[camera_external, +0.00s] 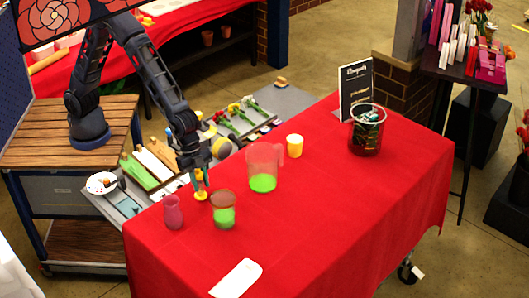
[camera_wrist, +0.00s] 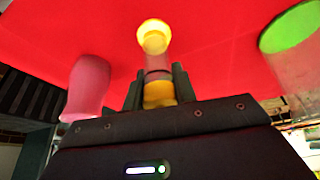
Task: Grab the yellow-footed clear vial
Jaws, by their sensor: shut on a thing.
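The yellow-footed clear vial (camera_external: 201,195) is at the left edge of the red table, below my gripper (camera_external: 196,172). In the wrist view its round yellow foot (camera_wrist: 153,37) points away from me, with a clear middle and a yellow part between the fingers. My gripper (camera_wrist: 158,88) is shut on the vial at that yellow part. I cannot tell whether the foot touches the cloth. A pink vase (camera_external: 173,212) stands to the left and also shows in the wrist view (camera_wrist: 88,85). A glass with green contents (camera_external: 224,217) stands close to the right.
A clear pitcher with green liquid (camera_external: 264,182), a yellow cup (camera_external: 295,146) and a dark-filled glass jar (camera_external: 367,132) stand further right. A black sign (camera_external: 355,88) is behind the jar. A white card (camera_external: 237,279) lies in front. The table's right half is mostly clear.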

